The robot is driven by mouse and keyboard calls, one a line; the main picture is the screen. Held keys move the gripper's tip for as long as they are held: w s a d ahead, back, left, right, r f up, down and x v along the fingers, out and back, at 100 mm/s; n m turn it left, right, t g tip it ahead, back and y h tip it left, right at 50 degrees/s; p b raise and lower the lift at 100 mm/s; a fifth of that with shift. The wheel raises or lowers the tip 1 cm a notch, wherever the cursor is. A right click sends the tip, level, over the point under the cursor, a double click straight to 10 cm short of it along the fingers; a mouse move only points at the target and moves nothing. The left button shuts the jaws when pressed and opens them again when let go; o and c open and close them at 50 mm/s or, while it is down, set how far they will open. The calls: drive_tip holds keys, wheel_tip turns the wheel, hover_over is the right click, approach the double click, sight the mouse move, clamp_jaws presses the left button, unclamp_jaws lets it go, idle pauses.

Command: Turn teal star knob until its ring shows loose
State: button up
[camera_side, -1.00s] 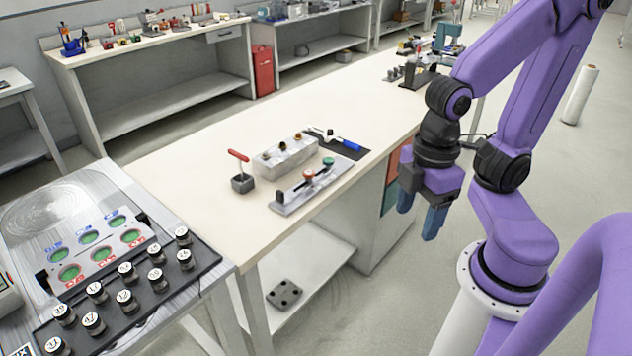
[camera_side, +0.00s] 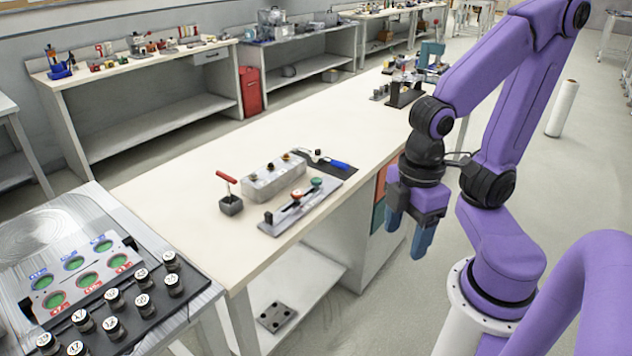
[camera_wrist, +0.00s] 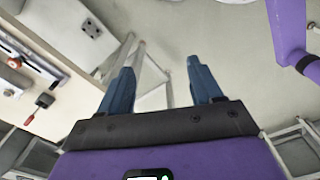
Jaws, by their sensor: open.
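The teal star knob (camera_side: 316,182) is on a grey metal track plate (camera_side: 268,226) on the bench, at its right part in the side view. It is small, and the state of its ring cannot be read. A red-orange knob (camera_side: 297,195) sits left of it on the same plate. My gripper (camera_side: 407,232) hangs to the right of the plate, past the bench's front edge, clear of the knob. Its two blue fingers point down, apart and empty. In the wrist view the fingers (camera_wrist: 161,78) are spread over the floor; the teal knob cannot be made out there.
A grey block with several sockets (camera_side: 272,182) stands behind the plate. A small box with a red lever (camera_side: 231,205) stands left. A blue-handled tool (camera_side: 340,164) lies on a dark mat behind.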

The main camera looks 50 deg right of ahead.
drive_tip(key=w+a+r+m, duration=0.25)
drive_tip(key=w+m, duration=0.55)
drive_tip(key=w, duration=0.7)
drive_tip(key=w+d+m, duration=0.4)
drive_tip(key=w+m, duration=0.3)
drive_tip(key=w, duration=0.5)
drive_tip(key=m, duration=1.6)
hover_over(317, 179)
wheel_tip(317, 179, down, 6)
wheel_tip(317, 179, down, 17)
drive_tip(key=shift+a+r, duration=0.1)
drive_tip(key=shift+c, duration=0.3)
